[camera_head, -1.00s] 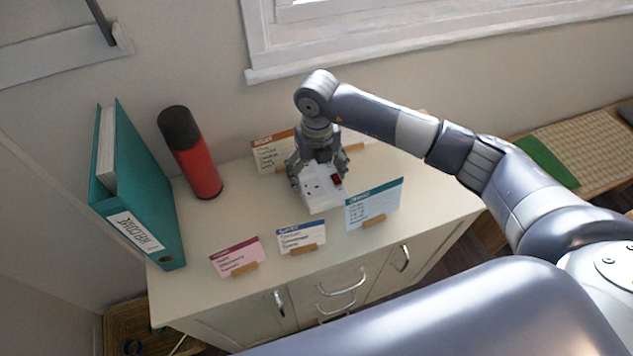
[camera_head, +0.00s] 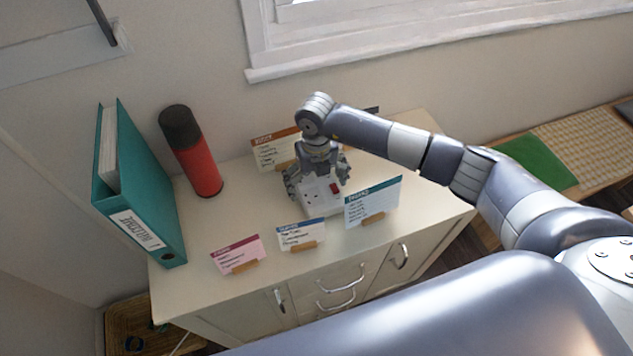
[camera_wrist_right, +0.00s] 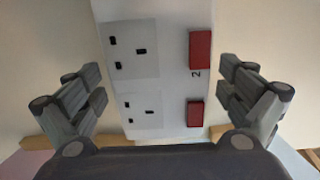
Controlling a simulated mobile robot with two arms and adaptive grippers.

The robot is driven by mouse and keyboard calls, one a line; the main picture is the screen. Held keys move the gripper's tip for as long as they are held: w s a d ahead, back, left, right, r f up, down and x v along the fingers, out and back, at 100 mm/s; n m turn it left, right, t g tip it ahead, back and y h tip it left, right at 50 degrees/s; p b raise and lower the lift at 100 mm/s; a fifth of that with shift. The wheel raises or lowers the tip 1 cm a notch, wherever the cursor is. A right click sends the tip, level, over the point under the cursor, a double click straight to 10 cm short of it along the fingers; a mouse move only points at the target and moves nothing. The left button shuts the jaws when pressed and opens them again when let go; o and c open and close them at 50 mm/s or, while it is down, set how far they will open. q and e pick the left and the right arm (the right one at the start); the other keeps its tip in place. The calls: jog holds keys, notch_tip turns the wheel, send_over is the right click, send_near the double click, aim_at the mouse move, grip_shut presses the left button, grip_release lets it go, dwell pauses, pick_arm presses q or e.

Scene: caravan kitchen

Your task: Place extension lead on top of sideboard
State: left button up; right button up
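The extension lead (camera_head: 321,196) is a white block with sockets and red switches. It appears to rest on the sideboard top (camera_head: 205,270), between the card stands. My right gripper (camera_head: 318,182) points down over the lead. In the right wrist view the lead (camera_wrist_right: 150,75) lies between the fingers of the right gripper (camera_wrist_right: 161,88), with what look like narrow gaps at both sides. The fingers appear open around it. Its far end runs out of that view, and contact underneath is hidden. My left gripper is not in view.
A teal binder (camera_head: 143,195) and a red flask (camera_head: 195,160) stand at the left. A pink card (camera_head: 236,251), blue card (camera_head: 302,232) and teal card (camera_head: 373,199) stand in front. An orange-topped card (camera_head: 276,152) stands behind. The right end of the top is fairly clear.

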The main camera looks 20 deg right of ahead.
aim_at(316, 184)
dwell(0.3)
jog(key=shift+r, duration=0.25)
notch_tip(316, 184, up, 12)
jog(key=b, duration=0.2)
jog(key=shift+b, duration=0.4)
jog(key=shift+f, duration=0.15)
